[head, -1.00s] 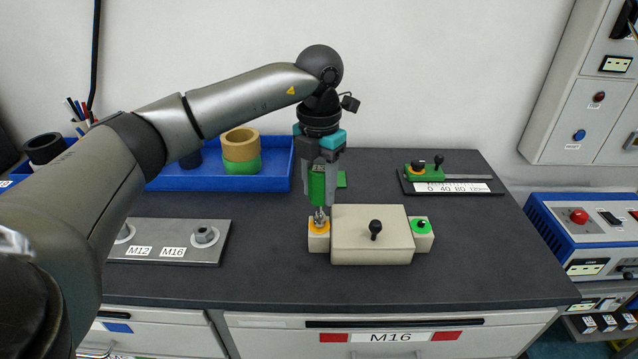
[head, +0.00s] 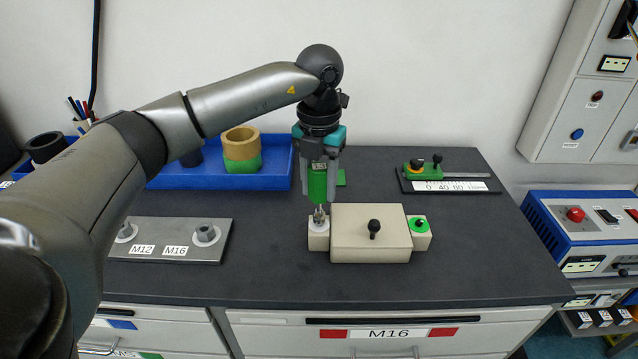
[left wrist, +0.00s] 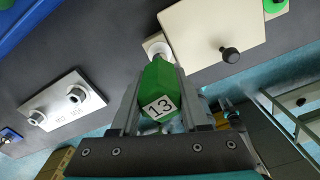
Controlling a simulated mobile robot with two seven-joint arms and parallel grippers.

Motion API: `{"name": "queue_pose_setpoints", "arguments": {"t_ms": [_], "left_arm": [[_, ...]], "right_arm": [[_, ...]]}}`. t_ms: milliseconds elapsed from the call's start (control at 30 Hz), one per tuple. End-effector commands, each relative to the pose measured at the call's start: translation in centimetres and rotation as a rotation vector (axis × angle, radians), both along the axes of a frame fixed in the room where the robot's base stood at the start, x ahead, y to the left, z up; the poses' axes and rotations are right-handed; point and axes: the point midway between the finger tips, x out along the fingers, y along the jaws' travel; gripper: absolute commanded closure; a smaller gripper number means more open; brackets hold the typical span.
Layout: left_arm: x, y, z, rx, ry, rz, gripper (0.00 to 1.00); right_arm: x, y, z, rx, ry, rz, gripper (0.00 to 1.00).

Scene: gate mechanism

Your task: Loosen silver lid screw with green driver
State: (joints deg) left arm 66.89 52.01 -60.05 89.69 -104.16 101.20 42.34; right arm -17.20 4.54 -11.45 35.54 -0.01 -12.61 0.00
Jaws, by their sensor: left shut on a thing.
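My left gripper (head: 319,190) is shut on the green driver (head: 317,187), held upright above the left block (head: 319,243) of the beige box. In the left wrist view the driver (left wrist: 158,85) shows a "13" label between the fingers. The driver's metal tip (head: 319,214) points down at the block's pale top. The silver screw there is mostly hidden by the tip, so I cannot tell whether they touch. The lid (head: 350,245) has a black knob (head: 374,227). A green screw (head: 420,225) sits on the right block. My right gripper is not in view.
A plate with M12 and M16 nuts (head: 150,250) lies at left. A blue tray (head: 215,182) with rings stands behind it. A scale with a green slider (head: 445,185) is at back right. The bench in front of the box is clear.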

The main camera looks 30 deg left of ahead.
Motion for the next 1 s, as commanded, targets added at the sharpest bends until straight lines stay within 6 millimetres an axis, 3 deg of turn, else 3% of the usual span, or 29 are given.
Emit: {"name": "queue_pose_setpoints", "arguments": {"t_ms": [333,700,1000], "left_arm": [[0.1,0.0,1.4,0.000,-0.005,0.000,1.00],[0.1,0.0,5.6,-0.001,-0.006,-0.001,1.00],[0.1,0.0,5.6,0.000,-0.005,-0.001,1.00]], "right_arm": [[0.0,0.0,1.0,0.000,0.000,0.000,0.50],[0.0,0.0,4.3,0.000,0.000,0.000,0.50],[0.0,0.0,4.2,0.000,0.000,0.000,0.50]]}}
